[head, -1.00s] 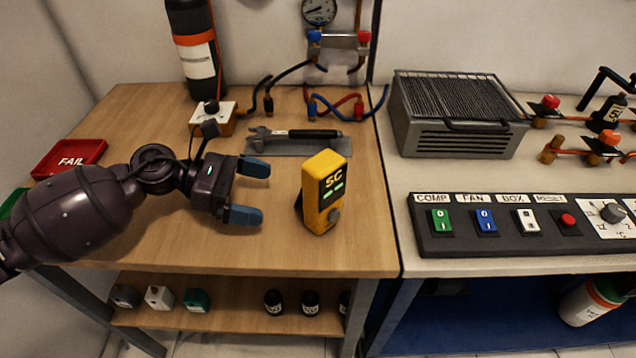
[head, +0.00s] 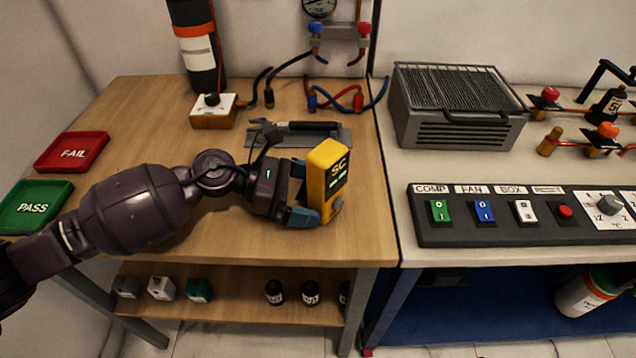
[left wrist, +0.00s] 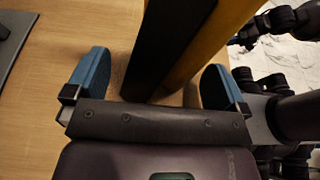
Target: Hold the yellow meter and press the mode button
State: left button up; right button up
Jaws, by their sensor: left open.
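The yellow meter (head: 326,178) stands upright near the front of the wooden bench, with a dark face marked SC and small green lit marks. A grey round knob or button (head: 337,205) is low on its face; I cannot tell whether it is the mode button. My left gripper (head: 303,192) is open at the meter's left side. In the left wrist view, the meter's dark back and yellow side (left wrist: 190,45) stand between the two blue fingertips (left wrist: 155,80), with gaps showing on both sides.
A wrench lies on a grey mat (head: 258,138) behind the gripper. A red FAIL tray (head: 50,163) and green PASS tray (head: 22,222) are at the left. A black switch panel (head: 430,235) and a grey vented box (head: 410,128) are on the right bench.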

pick_arm(q)
jog(key=c, duration=1.2)
jog(key=shift+f, duration=0.1)
pick_arm(e)
grip_shut()
dwell(1.1)
